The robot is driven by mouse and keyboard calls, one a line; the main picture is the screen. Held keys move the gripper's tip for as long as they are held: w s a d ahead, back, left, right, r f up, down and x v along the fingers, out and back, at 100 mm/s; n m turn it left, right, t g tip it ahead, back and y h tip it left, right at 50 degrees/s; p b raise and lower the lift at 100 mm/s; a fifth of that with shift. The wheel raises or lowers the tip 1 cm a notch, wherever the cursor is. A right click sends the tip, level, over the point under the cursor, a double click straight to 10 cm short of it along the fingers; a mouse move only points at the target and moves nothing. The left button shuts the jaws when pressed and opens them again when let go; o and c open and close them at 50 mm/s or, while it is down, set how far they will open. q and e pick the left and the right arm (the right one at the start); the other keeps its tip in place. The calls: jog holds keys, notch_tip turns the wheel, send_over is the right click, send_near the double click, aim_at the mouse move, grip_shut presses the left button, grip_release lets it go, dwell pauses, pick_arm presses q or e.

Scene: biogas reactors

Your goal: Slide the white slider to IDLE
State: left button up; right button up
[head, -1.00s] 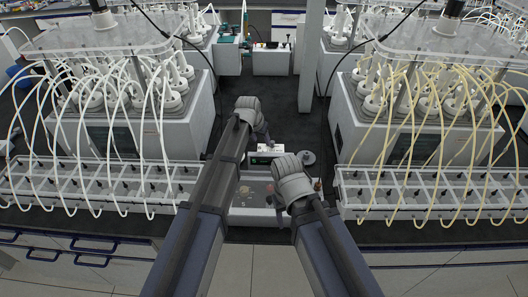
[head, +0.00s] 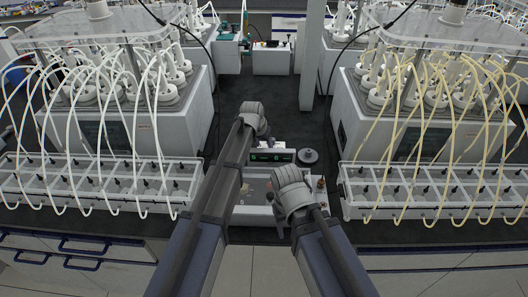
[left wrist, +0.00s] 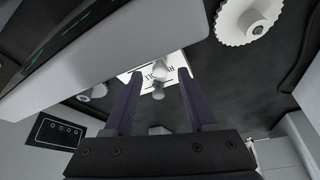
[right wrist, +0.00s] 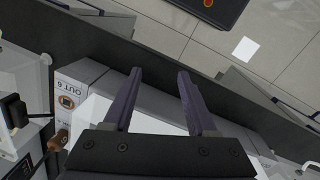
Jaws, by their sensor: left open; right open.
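In the left wrist view a small white knob (left wrist: 160,71) shows between my left gripper's fingers (left wrist: 158,78), in front of a white label (left wrist: 143,75) with black lettering. The knob may be the white slider; I cannot read the label fully or find IDLE. My left gripper is open with nothing clearly held. In the head view it hangs by the small unit with a green display (head: 272,156).
A serrated white disc (left wrist: 243,20) lies at upper right in the left wrist view. A large pale housing (left wrist: 115,50) is close on the left. White racks (head: 105,185) (head: 432,190) flank the centre in the head view. A dark round knob (head: 307,156) stands right of the display.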

pick_arm(q)
jog(key=shift+w+d+f, duration=0.1)
jog(key=shift+w+f, duration=0.15)
jog(key=shift+f, duration=0.35)
grip_shut()
jog(key=shift+d, duration=0.1)
dwell(1.0)
